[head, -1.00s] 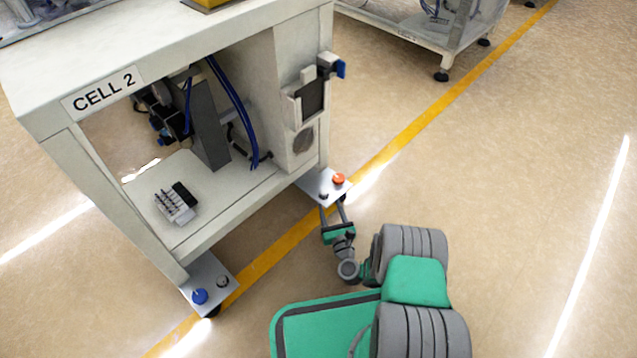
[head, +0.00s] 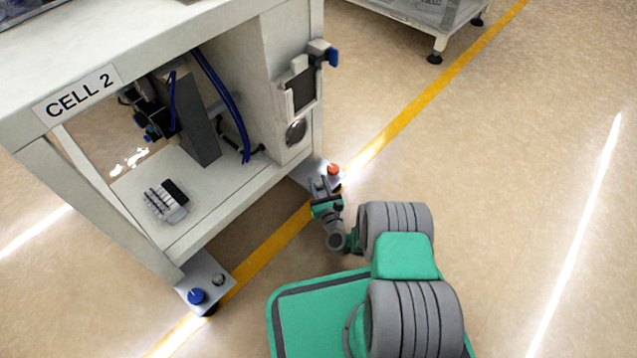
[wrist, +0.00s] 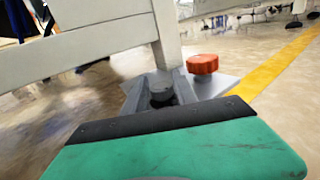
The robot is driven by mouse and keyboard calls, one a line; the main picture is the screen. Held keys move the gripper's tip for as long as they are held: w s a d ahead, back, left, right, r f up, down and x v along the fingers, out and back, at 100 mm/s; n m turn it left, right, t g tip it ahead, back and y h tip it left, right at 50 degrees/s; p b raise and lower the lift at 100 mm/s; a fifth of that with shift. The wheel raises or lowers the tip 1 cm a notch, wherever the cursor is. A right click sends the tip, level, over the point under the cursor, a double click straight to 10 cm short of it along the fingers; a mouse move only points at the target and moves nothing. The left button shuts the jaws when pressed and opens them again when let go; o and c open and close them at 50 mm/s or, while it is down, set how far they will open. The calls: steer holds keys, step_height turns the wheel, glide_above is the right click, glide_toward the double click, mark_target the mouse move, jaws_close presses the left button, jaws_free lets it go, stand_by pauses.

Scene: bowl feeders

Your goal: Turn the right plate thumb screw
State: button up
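The right plate (wrist: 222,84) juts from the foot of the CELL 2 frame. It carries an orange-red knob (head: 333,169), which shows at the right in the wrist view (wrist: 202,64). A smaller dark grey round screw (wrist: 161,91) stands left of the knob, near the frame's leg. My gripper (head: 326,184) is low at the plate, its fingers apart on either side of the grey screw. I cannot tell whether they touch it. The orange knob is outside the fingers. In the head view my gripper hides the grey screw.
The left plate (head: 217,274) carries a blue knob (head: 196,296) and a grey screw (head: 218,279). The CELL 2 bench (head: 229,205) stands close to the left of my arm. A yellow floor line (head: 397,119) passes by the plate. The floor at the right is clear.

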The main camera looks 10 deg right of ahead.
jaws_close()
steer(key=n+y, duration=0.2)
steer(key=y, duration=0.1)
steer(key=shift+d+g, duration=0.2)
steer(key=shift+g, duration=0.1)
steer(key=shift+a+n+g+y, duration=0.2)
steer(key=shift+n+g+y, duration=0.5)
steer(key=shift+n+y, duration=0.95)
steer(key=shift+m+y, duration=0.35)
steer(key=shift+o, duration=2.1)
jaws_free()
